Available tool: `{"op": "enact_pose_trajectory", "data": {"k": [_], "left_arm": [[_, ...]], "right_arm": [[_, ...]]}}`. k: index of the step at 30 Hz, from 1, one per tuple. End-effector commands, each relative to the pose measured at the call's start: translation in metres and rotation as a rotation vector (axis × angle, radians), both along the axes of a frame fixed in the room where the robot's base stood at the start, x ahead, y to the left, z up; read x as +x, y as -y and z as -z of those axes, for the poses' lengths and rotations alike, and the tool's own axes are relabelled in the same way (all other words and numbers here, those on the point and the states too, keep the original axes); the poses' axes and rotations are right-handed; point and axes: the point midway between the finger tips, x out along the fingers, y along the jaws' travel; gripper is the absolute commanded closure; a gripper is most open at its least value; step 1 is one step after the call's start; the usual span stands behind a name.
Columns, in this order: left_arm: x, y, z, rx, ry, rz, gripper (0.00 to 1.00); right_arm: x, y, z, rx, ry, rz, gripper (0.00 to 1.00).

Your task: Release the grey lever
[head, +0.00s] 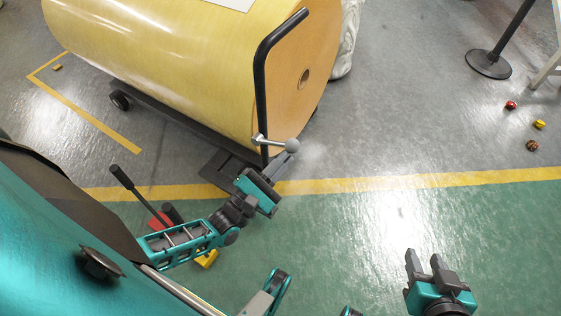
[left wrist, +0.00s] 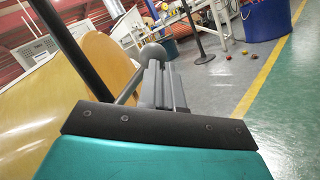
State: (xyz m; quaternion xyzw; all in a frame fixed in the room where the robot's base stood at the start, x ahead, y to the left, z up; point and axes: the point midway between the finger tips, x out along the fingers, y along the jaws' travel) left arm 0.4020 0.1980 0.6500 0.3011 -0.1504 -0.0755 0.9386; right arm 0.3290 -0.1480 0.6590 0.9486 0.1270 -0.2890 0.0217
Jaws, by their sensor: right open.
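The grey lever (head: 262,140) is a metal rod with a round grey ball knob (head: 291,145), mounted at the foot of the black upright bar by the big yellow roll. The ball knob also shows in the left wrist view (left wrist: 152,55). My left gripper (head: 285,160) is right at the knob, its grey fingers just below it in the head view. In the left wrist view the fingers (left wrist: 163,75) overlap the knob's right side; contact and the gap between the fingers are unclear. My right gripper (head: 424,256) is open and empty, over the green floor.
The large yellow roll (head: 190,60) rests on a dark wheeled cart (head: 160,118). The black bent bar (head: 261,85) rises close beside my left gripper. A black post base (head: 489,64) and small balls (head: 511,105) are at the right. The green floor is mostly free.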

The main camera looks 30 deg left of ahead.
Motion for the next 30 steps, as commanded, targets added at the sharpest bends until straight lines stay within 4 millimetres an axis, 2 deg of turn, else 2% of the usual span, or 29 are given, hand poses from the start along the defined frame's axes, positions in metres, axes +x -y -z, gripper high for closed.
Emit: {"op": "enact_pose_trajectory", "data": {"k": [1, 5, 15, 21, 30], "left_arm": [[0.004, 0.002, -0.006, -0.003, 0.015, 0.003, 1.00], [-0.008, -0.001, -0.002, -0.003, 0.011, 0.004, 1.00], [-0.080, -0.020, 0.020, -0.001, 0.000, 0.002, 1.00], [-0.111, -0.027, 0.028, 0.000, 0.001, 0.001, 1.00], [-0.123, -0.030, 0.030, -0.001, 0.003, 0.000, 1.00]], "right_arm": [[0.000, 0.000, 0.000, 0.000, 0.000, 0.000, 0.57], [0.000, 0.000, 0.000, -0.001, 0.000, -0.001, 0.57], [0.000, 0.001, 0.002, -0.006, 0.001, -0.004, 0.57], [0.000, 0.002, 0.004, -0.007, 0.001, -0.004, 0.57], [0.000, 0.002, 0.004, -0.007, 0.001, -0.004, 0.57]]}}
